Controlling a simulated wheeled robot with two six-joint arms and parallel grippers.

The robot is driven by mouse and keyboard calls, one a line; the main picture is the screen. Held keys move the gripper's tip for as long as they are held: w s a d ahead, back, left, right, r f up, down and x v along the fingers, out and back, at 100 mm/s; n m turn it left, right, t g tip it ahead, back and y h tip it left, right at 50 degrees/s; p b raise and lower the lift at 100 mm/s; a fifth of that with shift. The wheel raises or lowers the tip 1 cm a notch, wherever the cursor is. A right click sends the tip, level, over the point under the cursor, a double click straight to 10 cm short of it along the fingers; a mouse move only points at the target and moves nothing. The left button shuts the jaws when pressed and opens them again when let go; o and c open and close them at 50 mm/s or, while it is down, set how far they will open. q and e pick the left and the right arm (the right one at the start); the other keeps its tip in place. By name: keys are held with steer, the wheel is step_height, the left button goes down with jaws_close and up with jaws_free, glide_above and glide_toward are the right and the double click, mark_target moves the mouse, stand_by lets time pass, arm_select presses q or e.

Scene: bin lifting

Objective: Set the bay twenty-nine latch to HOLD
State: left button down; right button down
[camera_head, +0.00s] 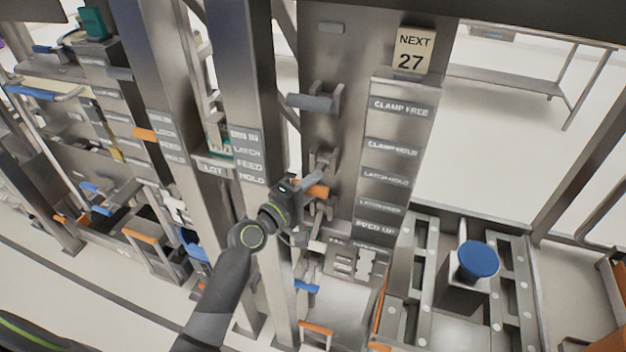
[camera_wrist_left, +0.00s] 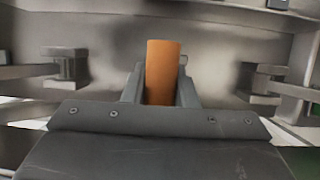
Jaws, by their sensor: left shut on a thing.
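My left gripper (camera_head: 306,188) is at the upright steel panel in the head view, with its arm coming up from below. It is shut on an orange handle (camera_head: 318,191). In the left wrist view the orange handle (camera_wrist_left: 161,72) stands upright between the two grey fingers, with its lower end hidden by the gripper. A label column (camera_head: 390,160) to the right reads CLAMP FREE, CLAMP HOLD, LATCH HOLD and more. A sign (camera_head: 411,52) above it reads NEXT 27. I see no readable bay twenty-nine mark. My right gripper is not in view.
A grey lever (camera_head: 315,102) sticks out above my left gripper. A steel post (camera_head: 245,90) with labels stands close on the left. A blue round knob (camera_head: 478,260) sits on a fixture at the lower right. Open floor (camera_head: 490,130) lies beyond, before a bench.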

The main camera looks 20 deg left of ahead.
arm_select(q)
steer(key=shift+t, duration=0.3)
steer(key=shift+w+r+p, duration=0.15)
steer(key=shift+r+p, duration=0.15)
steer(key=shift+r, duration=0.75)
steer(key=shift+w+r+p, duration=0.15)
steer(key=shift+r+p, duration=0.15)
steer(key=shift+r, duration=0.7)
steer(key=c, duration=1.2)
jaws_free()
steer(key=shift+o, duration=0.2)
steer(key=shift+w, duration=0.2)
steer(key=shift+f, duration=0.1)
steer(key=shift+s+a+f, duration=0.1)
steer(key=shift+s+f, duration=0.05)
steer(key=shift+s, duration=0.05)
steer(key=b+v, duration=0.4)
steer(key=v, duration=1.3)
